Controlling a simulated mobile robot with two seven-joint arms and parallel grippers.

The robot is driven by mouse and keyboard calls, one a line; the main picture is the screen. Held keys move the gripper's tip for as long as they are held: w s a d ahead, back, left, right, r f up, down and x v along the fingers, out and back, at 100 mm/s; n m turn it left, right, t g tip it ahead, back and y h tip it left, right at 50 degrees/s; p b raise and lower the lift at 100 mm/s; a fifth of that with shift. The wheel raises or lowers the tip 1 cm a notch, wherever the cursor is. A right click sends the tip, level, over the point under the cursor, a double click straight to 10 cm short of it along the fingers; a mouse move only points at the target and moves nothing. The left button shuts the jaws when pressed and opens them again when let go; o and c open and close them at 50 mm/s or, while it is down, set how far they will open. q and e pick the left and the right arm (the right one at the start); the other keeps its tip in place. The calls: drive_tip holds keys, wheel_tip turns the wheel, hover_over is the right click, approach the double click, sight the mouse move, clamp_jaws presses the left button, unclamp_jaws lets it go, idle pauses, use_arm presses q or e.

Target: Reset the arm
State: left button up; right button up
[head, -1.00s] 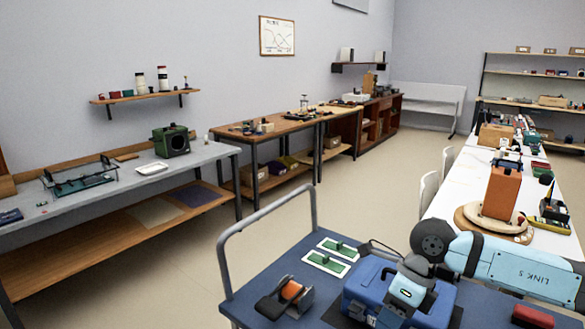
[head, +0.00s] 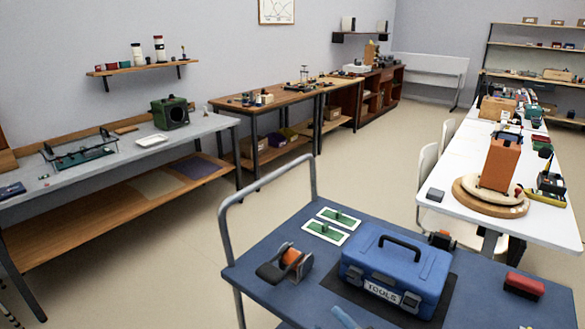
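Neither of my grippers shows in the head view. No arm link is clearly in view either. A small light blue piece (head: 345,318) pokes in at the bottom edge, over the front of the blue trolley top (head: 285,300); I cannot tell whether it is part of my arm. The blue toolbox (head: 395,270), marked TOOLS, sits shut on a dark mat on the trolley, with its black handle in plain sight.
On the trolley are an orange-and-black tape dispenser (head: 287,265), two green-and-white boards (head: 332,225) and a red block (head: 523,286). A white table (head: 450,203) with an orange speaker (head: 500,163) stands at right. A grey bench (head: 205,129) runs along the left. Open floor (head: 375,165) lies between.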

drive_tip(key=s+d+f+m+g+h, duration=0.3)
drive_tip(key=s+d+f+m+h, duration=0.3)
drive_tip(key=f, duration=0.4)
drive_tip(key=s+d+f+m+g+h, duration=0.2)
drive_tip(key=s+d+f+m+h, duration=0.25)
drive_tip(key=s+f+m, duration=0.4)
use_arm(q)
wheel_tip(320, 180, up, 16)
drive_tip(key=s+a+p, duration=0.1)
drive_tip(key=p, duration=2.2)
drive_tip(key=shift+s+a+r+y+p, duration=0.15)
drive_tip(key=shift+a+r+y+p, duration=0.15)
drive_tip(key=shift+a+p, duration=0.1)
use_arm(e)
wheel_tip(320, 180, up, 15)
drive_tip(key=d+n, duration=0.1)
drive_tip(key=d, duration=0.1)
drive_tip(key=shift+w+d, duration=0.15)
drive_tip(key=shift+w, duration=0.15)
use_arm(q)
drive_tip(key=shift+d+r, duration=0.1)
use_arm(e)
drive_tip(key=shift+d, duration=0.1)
